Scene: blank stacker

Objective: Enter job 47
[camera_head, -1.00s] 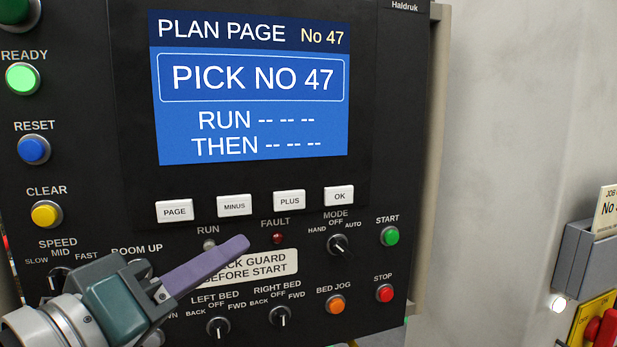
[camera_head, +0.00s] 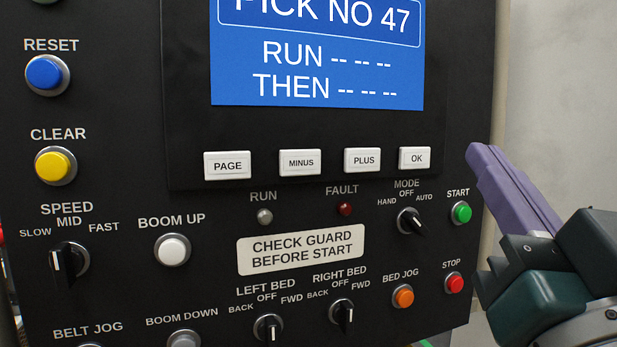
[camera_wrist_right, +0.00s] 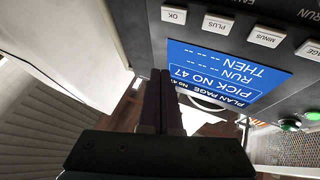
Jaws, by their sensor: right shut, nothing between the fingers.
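The panel screen (camera_head: 318,70) reads PICK NO 47, with dashes after RUN and THEN; its top is cut off. Below it are the white PAGE (camera_head: 227,166), MINUS (camera_head: 300,162), PLUS (camera_head: 362,160) and OK (camera_head: 414,159) keys. My right gripper (camera_head: 474,152) is shut and empty, its purple fingers pointing up and left, to the right of OK in the picture. In the right wrist view the shut fingers (camera_wrist_right: 161,90) show beside the upside-down screen (camera_wrist_right: 225,75), with the OK key (camera_wrist_right: 174,14) at the top. My left gripper is not in view.
The green START button (camera_head: 461,213) and red STOP button (camera_head: 454,284) are close to my right gripper. The MODE knob (camera_head: 410,221) is left of START. RESET (camera_head: 47,73) and CLEAR (camera_head: 55,166) are at the left. A pale wall lies right of the panel.

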